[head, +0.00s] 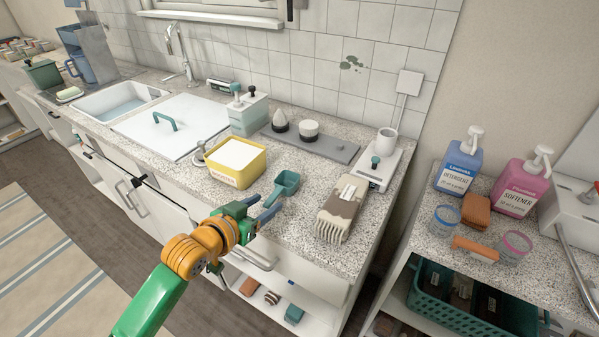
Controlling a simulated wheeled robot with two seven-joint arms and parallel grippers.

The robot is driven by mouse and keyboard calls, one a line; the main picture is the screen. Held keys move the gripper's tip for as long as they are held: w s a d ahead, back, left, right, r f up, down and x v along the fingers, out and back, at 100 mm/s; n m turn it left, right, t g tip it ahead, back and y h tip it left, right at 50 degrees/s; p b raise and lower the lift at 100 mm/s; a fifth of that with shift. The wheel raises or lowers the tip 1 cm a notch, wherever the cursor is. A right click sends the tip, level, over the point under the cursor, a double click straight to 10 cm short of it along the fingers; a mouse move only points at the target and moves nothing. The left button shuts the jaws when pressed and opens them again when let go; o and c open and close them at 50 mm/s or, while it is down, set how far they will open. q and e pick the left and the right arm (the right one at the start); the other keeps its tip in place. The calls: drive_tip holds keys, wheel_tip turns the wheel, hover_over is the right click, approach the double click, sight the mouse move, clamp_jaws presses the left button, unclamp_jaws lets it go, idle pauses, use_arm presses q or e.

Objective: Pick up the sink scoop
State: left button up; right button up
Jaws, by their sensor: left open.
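The teal scoop (287,182) lies on the speckled counter, to the right of the yellow powder box (235,162). Its bowl is at the far end and its handle points toward the counter's front edge. My left gripper (265,206) is open at the front edge, its two blue-grey fingers pointing at the handle end. I cannot tell whether the fingers are on either side of the handle or just short of it. My right gripper is not in view.
A brush (341,207) lies to the right of the scoop. A grey tray (340,152) with small items and a scale with a white cup (386,146) stand behind. The sink with its white cover (165,127) is at left. Counter between scoop and brush is clear.

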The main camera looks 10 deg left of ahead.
sight(272, 197)
use_arm(q)
drive_tip(key=shift+w, duration=0.4)
drive_tip(key=x, duration=0.4)
drive_tip(key=shift+w+f, duration=0.25)
drive_tip(key=shift+w, duration=0.05)
drive_tip(key=shift+s+r, duration=0.1)
drive_tip(key=shift+s, duration=0.1)
drive_tip(key=c, duration=0.4)
clamp_jaws()
